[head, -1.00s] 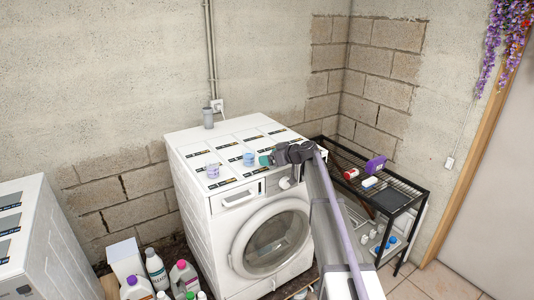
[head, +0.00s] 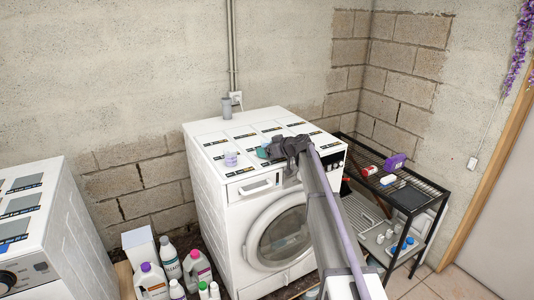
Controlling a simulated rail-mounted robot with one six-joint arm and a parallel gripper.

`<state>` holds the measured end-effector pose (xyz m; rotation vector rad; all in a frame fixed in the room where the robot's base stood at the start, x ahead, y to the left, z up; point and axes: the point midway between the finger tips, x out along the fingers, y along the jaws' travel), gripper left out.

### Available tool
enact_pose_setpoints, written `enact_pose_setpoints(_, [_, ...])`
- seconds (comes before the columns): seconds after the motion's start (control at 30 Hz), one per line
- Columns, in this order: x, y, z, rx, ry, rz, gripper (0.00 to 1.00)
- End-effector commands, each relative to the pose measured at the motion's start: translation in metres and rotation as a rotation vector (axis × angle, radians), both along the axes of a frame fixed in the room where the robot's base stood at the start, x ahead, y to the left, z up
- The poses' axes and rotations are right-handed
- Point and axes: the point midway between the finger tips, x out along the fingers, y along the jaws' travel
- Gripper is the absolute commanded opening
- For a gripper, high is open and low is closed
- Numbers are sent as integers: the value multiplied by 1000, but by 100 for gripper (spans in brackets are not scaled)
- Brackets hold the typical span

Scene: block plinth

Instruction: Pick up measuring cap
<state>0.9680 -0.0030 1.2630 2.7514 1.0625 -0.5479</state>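A small lilac-and-white cup (head: 231,158) stands on top of the white washing machine (head: 213,180), near its front left. My gripper (head: 264,153) is low over the machine's top, just right of that cup and apart from it. A teal patch shows at its tip. The light blue cup that stood beside the lilac one is not clearly visible now; my gripper covers that area. I cannot tell which is the measuring cap, or whether the fingers are open or hold anything.
A black wire rack (head: 424,176) at right bears a purple item (head: 395,162), a red-and-white item (head: 370,170) and a white block (head: 388,180); small cups sit on its lower shelf. Detergent bottles (head: 197,267) stand on the floor left of the machine. Another white machine (head: 85,225) is at left.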

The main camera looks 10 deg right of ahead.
Motion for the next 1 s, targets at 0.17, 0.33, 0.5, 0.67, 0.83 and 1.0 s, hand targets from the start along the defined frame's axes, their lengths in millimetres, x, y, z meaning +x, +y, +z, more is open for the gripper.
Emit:
enact_pose_setpoints(0.17, [6, 4, -3, 0, 0, -1, 81])
enact_pose_setpoints(0.33, [5, 4, -3, 0, 0, -1, 73])
enact_pose_setpoints(0.5, [5, 4, -3, 0, 0, -1, 56])
enact_pose_setpoints(0.67, [5, 4, -3, 0, 0, -1, 41])
enact_pose_setpoints(0.83, [5, 4, -3, 0, 0, -1, 26])
enact_pose_setpoints(1.0, [5, 4, -3, 0, 0, -1, 26])
